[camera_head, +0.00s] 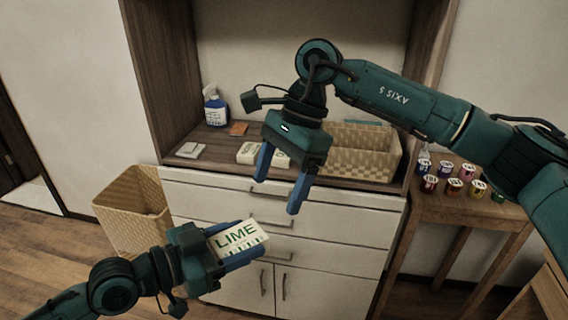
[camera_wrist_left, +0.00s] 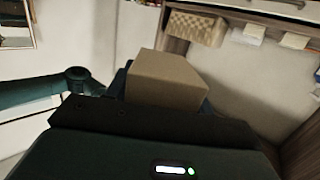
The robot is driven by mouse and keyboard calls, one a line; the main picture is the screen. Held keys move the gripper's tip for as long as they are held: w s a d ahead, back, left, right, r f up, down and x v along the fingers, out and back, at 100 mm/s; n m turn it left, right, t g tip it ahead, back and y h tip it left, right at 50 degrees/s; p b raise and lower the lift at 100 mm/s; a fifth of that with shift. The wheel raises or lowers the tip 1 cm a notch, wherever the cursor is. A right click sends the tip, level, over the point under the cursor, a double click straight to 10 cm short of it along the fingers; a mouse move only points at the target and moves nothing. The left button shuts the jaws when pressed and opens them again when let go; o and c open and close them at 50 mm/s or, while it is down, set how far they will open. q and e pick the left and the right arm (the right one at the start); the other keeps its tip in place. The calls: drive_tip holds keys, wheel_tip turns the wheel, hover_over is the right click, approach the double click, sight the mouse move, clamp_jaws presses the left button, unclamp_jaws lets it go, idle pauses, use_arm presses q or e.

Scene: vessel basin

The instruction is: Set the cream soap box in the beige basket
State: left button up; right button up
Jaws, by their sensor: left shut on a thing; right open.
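A cream box with green LIME lettering (camera_head: 237,237) is held between the blue fingers of my left gripper (camera_head: 242,241), in front of the drawers. Its plain tan-looking side fills the middle of the left wrist view (camera_wrist_left: 167,80). A beige woven basket (camera_head: 350,165) stands on the cabinet counter, right of centre, partly behind my right gripper. My right gripper (camera_head: 278,194) is open and empty, fingers pointing down in front of the counter edge. Another cream box (camera_head: 248,153) lies on the counter left of the basket, partly hidden by my right gripper.
A taller tan wicker basket (camera_head: 125,215) stands on the floor left of the cabinet. A blue spray bottle (camera_head: 215,110), an orange-brown block (camera_head: 238,129) and a pale flat item (camera_head: 190,150) are on the counter. Several small tubs (camera_head: 453,187) stand on a side table at right.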

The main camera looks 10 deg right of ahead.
sight(261, 230)
drive_tip(key=x, duration=0.8)
drive_tip(key=shift+a+f, duration=0.1)
drive_tip(key=shift+f, duration=0.1)
drive_tip(key=shift+c, duration=0.4)
drive_tip(key=c, duration=0.9)
use_arm(q)
drive_tip(key=o, duration=1.1)
use_arm(e)
drive_tip(key=shift+c, duration=0.6)
use_arm(q)
drive_tip(key=shift+a, duration=0.1)
